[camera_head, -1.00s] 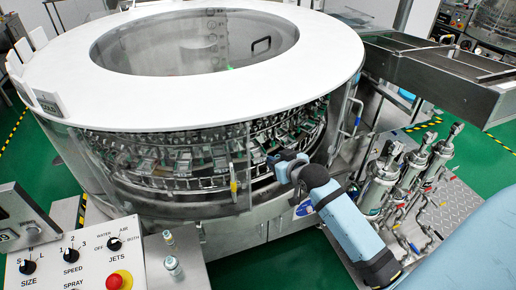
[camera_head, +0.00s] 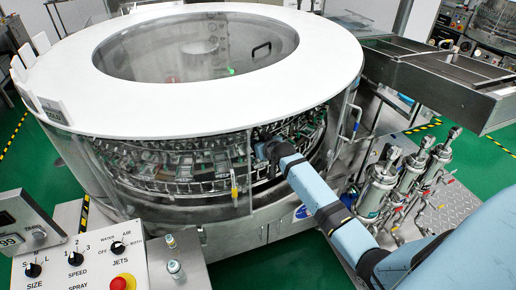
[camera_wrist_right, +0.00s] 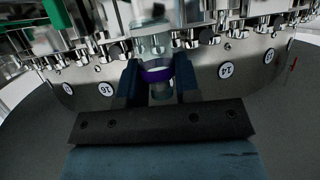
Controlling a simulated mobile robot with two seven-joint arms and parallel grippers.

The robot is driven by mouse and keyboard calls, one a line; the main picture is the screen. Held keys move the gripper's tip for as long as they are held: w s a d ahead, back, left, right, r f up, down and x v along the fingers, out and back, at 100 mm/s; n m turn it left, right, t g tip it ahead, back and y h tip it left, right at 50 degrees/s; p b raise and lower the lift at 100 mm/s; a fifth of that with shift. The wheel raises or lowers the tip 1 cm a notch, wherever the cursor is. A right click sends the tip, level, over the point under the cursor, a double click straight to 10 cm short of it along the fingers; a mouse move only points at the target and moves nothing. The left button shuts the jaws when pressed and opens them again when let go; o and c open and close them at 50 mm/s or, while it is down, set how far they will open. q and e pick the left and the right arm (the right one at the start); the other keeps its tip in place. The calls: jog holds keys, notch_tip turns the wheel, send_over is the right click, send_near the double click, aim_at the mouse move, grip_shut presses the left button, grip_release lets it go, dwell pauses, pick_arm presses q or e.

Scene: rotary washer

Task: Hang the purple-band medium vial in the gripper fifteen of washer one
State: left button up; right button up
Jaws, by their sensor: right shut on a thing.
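The purple-band vial (camera_wrist_right: 155,72) is a clear vial with a purple ring, seen in the right wrist view. My right gripper (camera_wrist_right: 158,80) is shut on it, one dark finger on each side of the band. The vial is in front of the metal ring of washer one (camera_head: 190,113). Plates 16 (camera_wrist_right: 106,89) and 14 (camera_wrist_right: 226,70) show on either side of it; the plate between them is hidden behind the vial and fingers. I cannot tell whether the vial touches a washer gripper. In the head view my right arm reaches into the washer's opening. My left gripper is not in view.
Washer grippers (camera_wrist_right: 190,40) crowd the ring above and beside the vial. Two small vials (camera_head: 175,268) stand by the control panel (camera_head: 95,262).

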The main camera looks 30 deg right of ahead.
notch_tip(320, 180, down, 3)
jog(key=shift+r, duration=0.1)
jog(key=shift+w+f+p, duration=0.25)
jog(key=shift+f+p, duration=0.1)
jog(key=shift+p, duration=0.05)
jog(key=shift+f+b, duration=0.3)
jog(key=shift+f, duration=0.05)
jog(key=o, duration=1)
jog(key=shift+c, duration=0.2)
